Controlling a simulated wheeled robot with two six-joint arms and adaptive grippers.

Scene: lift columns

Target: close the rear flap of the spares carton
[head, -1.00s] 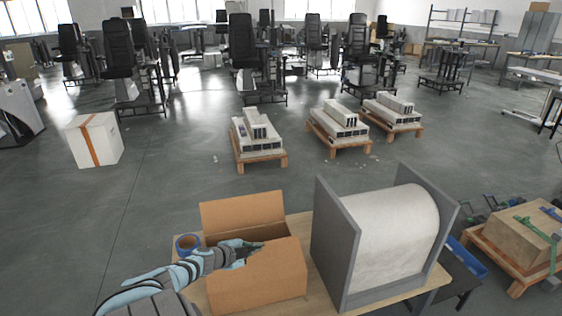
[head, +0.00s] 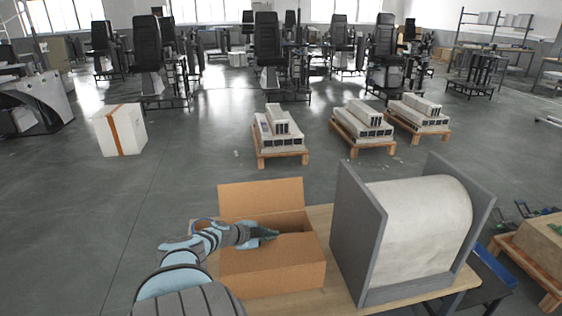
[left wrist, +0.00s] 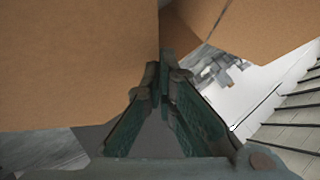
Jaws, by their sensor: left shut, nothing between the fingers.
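The brown spares carton (head: 275,272) stands on a wooden table. Its rear flap (head: 262,198) stands up at the far side, and the top is open there. My left gripper (head: 272,235) is shut and empty. In the head view it overlaps the carton's opening, in front of the rear flap; whether it touches the cardboard I cannot tell. In the left wrist view the shut fingers (left wrist: 164,68) point between a large cardboard panel (left wrist: 75,65) at left and another (left wrist: 245,25) at upper right. My right gripper is not in view.
A large pale roll between grey side plates (head: 357,245) stands just right of the carton on the tabletop (head: 420,288). Pallets with parts (head: 279,150) and a white box (head: 120,130) stand on the floor beyond.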

